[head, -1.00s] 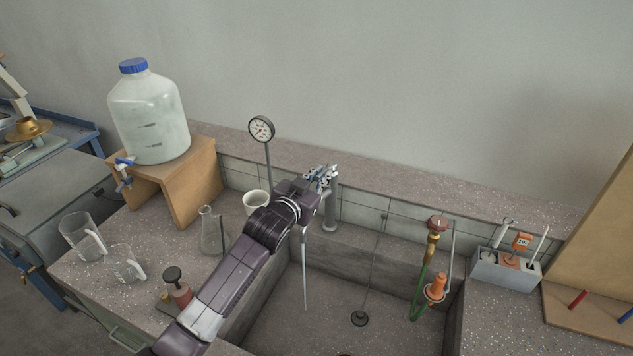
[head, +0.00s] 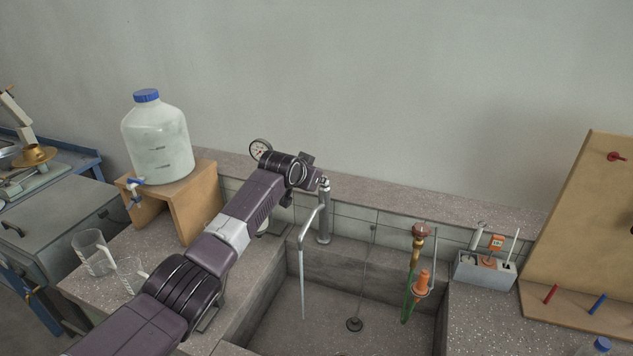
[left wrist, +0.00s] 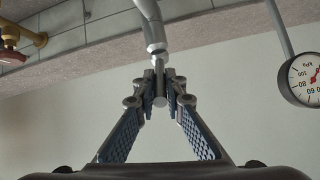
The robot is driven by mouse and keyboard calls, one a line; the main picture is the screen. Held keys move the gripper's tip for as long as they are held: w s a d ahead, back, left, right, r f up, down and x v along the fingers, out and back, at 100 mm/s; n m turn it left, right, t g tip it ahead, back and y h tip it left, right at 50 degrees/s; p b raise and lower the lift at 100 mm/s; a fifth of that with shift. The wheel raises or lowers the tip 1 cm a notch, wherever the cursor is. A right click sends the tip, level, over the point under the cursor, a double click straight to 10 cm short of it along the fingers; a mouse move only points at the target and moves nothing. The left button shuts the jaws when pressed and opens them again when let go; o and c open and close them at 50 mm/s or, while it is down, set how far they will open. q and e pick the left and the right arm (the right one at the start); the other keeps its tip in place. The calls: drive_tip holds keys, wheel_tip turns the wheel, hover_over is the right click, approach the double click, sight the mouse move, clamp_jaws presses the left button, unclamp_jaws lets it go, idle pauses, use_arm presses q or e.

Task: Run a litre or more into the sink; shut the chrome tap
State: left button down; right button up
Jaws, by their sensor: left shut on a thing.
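The chrome tap (head: 323,225) stands at the back left of the sink (head: 390,335). Its spout bends left and down over the basin. A thin pale stream (head: 302,285) runs straight down from the spout end into the sink. My left gripper (head: 321,184) is at the top of the tap, its fingers mostly hidden behind my wrist in the head view. In the left wrist view, my left gripper (left wrist: 160,85) is closed around the tap's short chrome lever (left wrist: 159,99). My right gripper is not in view.
A pressure gauge (head: 260,150) stands close behind my left wrist. A brass valve (head: 418,232) with a green hose and an orange fitting is at the sink's right. Glass beakers (head: 92,252) and a large bottle (head: 157,145) stand left. A dark plug (head: 354,324) lies on the sink floor.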

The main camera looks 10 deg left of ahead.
use_arm(q)
drive_tip(key=shift+r, duration=0.1)
idle(0.5)
drive_tip(key=c, duration=2)
unclamp_jaws()
drive_tip(key=shift+w+d, duration=0.1)
drive_tip(key=shift+v, duration=5.95)
drive_tip(key=shift+c, duration=0.4)
